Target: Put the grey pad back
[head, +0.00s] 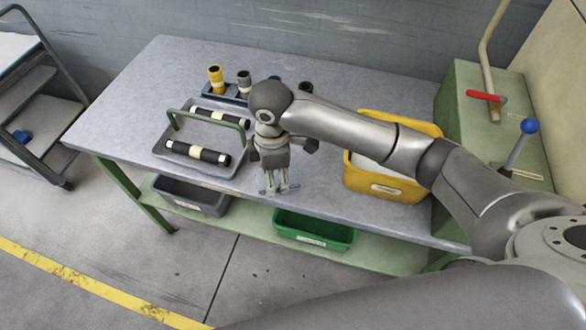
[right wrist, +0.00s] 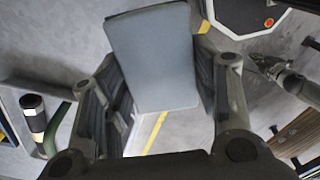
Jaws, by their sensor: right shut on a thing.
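My right gripper (head: 278,186) hangs over the front edge of the grey table, right of the handled tray. In the right wrist view its two fingers (right wrist: 165,95) are shut on the grey pad (right wrist: 152,60), a flat, roughly rectangular plate gripped by its sides. In the head view the pad is mostly hidden by the fingers. The pad is apart from the tray. My left gripper is not in the head view; a blurred grey jointed part at the right of the right wrist view looks like it (right wrist: 268,66), its jaws unclear.
The grey tray (head: 196,167) with a green handle holds black-and-white rollers. Behind it stands a rack with yellow and grey cylinders (head: 215,79). A yellow bin (head: 372,182) stands at the right of the table. Grey (head: 190,196) and green bins (head: 313,234) sit on the lower shelf.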

